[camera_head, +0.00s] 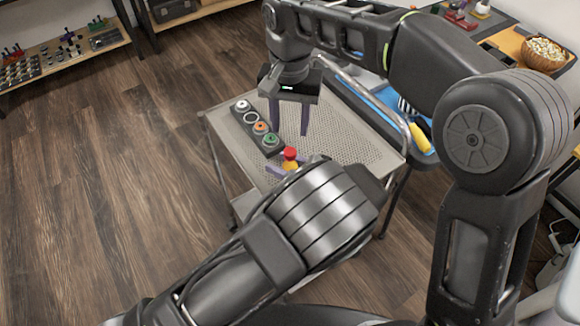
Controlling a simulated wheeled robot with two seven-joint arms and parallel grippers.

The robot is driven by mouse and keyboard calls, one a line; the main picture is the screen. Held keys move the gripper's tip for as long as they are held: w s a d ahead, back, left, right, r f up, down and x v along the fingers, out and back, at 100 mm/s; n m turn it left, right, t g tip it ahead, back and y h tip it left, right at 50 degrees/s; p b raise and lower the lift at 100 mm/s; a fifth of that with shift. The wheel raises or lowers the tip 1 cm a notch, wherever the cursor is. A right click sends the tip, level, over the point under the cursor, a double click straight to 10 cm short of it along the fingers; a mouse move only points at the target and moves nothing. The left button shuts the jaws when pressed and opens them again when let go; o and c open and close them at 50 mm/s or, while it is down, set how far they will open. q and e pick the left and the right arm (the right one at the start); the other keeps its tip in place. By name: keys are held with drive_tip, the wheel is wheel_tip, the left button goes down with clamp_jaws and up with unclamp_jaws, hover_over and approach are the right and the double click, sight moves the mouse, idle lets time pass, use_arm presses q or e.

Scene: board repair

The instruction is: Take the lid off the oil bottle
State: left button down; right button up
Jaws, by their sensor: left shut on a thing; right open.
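A small oil bottle (291,166) with an orange-yellow body stands over the perforated metal table (226,121). Its red lid (290,153) is on top. My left gripper (283,170) is shut on the bottle's body, just below the lid; my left arm hides most of that gripper and the bottle's lower part. I cannot tell whether the bottle touches the table. My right gripper (290,131) hangs above the table just behind the lid. Its two fingers are apart and point down, with nothing between them.
A dark strip with several round coloured pieces (261,128) lies left of my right gripper. A blue tray (389,97) with a yellow-handled tool (420,137) is on the right. A wooden bowl (543,54) stands at the back right. Shelves line the back left.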

sight(290, 151)
drive_tip(key=m, duration=2.2)
drive_tip(key=shift+m, duration=0.3)
drive_tip(key=shift+f, duration=0.15)
drive_tip(key=shift+f, duration=3.85)
drive_tip(key=shift+c, duration=0.3)
